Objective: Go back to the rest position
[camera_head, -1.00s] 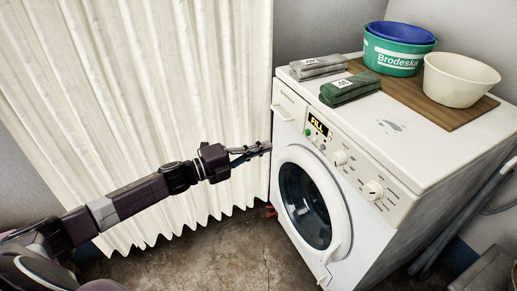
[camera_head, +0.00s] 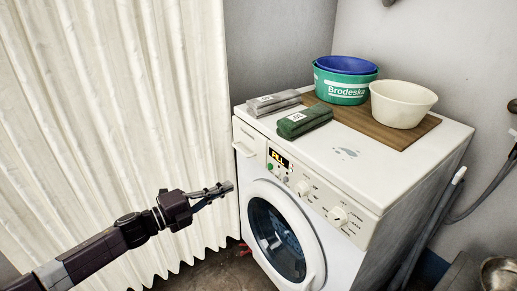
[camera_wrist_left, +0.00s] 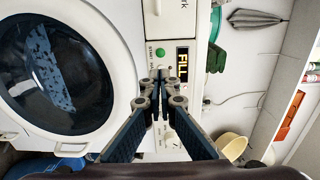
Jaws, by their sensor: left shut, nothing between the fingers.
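My left gripper (camera_head: 222,189) is shut and empty. In the head view it is in front of the left side of the white washing machine (camera_head: 375,187), beside the edge of its round door (camera_head: 277,238). In the left wrist view the fingertips (camera_wrist_left: 161,76) meet in front of the machine's panel, near the lit display (camera_wrist_left: 182,65) and the green button (camera_wrist_left: 160,52). The door is closed, with cloth visible behind its glass. My right gripper is in neither view.
A grey cloth (camera_head: 274,102) and a green cloth (camera_head: 304,121) lie on the machine's top. A wooden board (camera_head: 421,128) there holds green and blue tubs (camera_head: 342,89) and a cream bowl (camera_head: 401,103). A pale curtain (camera_head: 110,120) hangs left. A grey hose (camera_head: 430,220) stands right.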

